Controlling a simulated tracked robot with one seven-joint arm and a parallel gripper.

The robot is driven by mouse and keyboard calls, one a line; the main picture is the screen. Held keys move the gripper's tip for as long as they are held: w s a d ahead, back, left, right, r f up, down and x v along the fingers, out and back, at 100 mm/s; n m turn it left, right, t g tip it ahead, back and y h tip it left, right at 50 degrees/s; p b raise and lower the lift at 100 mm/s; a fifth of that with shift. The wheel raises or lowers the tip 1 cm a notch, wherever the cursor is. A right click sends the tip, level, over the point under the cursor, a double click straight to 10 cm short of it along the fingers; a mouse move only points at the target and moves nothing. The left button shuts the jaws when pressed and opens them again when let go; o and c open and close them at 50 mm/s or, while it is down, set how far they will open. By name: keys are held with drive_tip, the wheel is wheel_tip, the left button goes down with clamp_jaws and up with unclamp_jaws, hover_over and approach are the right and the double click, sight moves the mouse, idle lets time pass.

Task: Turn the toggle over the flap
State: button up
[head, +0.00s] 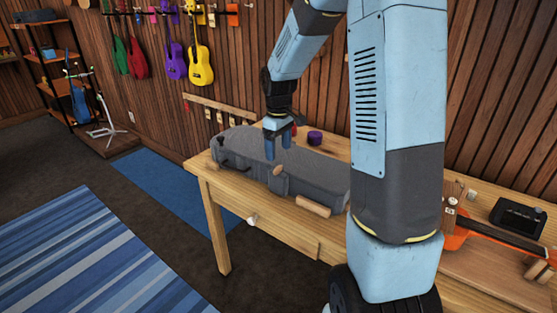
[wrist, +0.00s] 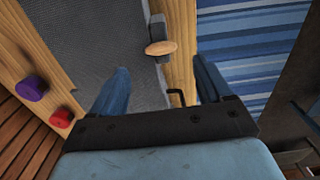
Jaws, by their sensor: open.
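A long grey padded case (head: 235,145) lies on the wooden workbench. In the wrist view a tan oval wooden toggle (wrist: 161,48) sits by a dark grey flap (wrist: 157,24) at the front edge of the case (wrist: 115,35). In the head view a grey flap (head: 279,185) hangs at the front side of the case. My gripper (head: 278,153) points down over the case, fingers apart and empty. In the wrist view the toggle lies ahead of the space between my fingers (wrist: 158,85), not touched by them.
A purple cylinder (head: 315,138) and a red piece (wrist: 61,117) stand behind the case. A black hook (wrist: 178,97) is near the bench front edge. A white knob (head: 252,220) sticks out in front. An orange ukulele (head: 480,235) and black box (head: 517,216) are at the right.

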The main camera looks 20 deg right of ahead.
wheel_tip(320, 180, up, 7)
idle(0.3)
idle(0.4)
drive_tip(key=s+r+m+t, duration=0.2)
drive_tip(key=s+r, duration=0.1)
drive_tip(key=s, duration=0.6)
drive_tip(key=s+r+m+t, duration=0.1)
drive_tip(key=s+r+m, duration=0.2)
drive_tip(key=s, duration=0.7)
drive_tip(key=s+r+m+t, duration=0.2)
drive_tip(key=s+r, duration=0.3)
drive_tip(key=s, duration=0.4)
drive_tip(key=shift+s+a+t, duration=0.15)
drive_tip(key=shift+s+t, duration=0.05)
drive_tip(key=shift+t, duration=0.1)
drive_tip(key=shift+r, duration=0.1)
